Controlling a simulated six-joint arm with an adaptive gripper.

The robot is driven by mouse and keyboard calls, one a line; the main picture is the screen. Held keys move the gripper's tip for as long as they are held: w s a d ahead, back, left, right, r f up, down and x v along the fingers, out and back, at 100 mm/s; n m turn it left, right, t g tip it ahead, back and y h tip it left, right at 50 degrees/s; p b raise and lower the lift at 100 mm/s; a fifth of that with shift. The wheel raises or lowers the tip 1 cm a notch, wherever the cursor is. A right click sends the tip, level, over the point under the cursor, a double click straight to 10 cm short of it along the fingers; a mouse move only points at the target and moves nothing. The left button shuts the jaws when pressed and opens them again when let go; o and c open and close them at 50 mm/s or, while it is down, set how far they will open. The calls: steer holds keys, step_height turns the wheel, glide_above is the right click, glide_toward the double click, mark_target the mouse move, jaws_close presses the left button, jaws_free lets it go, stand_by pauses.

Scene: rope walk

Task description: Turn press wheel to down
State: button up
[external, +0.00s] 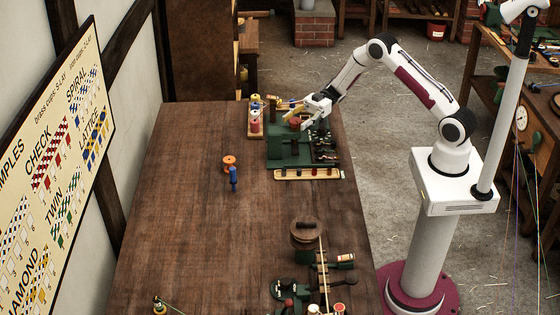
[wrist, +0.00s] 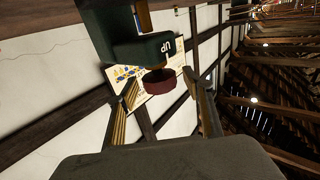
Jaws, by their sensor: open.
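The press is a green machine (external: 285,152) at the far end of the bench in the external view. A small red part (external: 294,122) shows on it just below my gripper (external: 298,106). In the wrist view a dark green block (wrist: 144,50) bears lettering that reads like "UP", turned over. A round dark red knob (wrist: 160,82) sits under this block. My gripper (wrist: 160,88) is open, with a finger on each side of the knob and gaps between. I cannot tell whether either finger touches it. The wheel's full shape is hidden.
A rack of coloured spools (external: 255,115) stands close left of the press. An orange spool (external: 229,161) and a blue peg (external: 234,180) stand on the open bench. Green-based tools and a round wooden piece (external: 306,233) are at the near end.

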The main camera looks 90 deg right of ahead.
steer(key=shift+w+a, duration=0.3)
steer(key=shift+a, duration=0.05)
steer(key=c, duration=1.1)
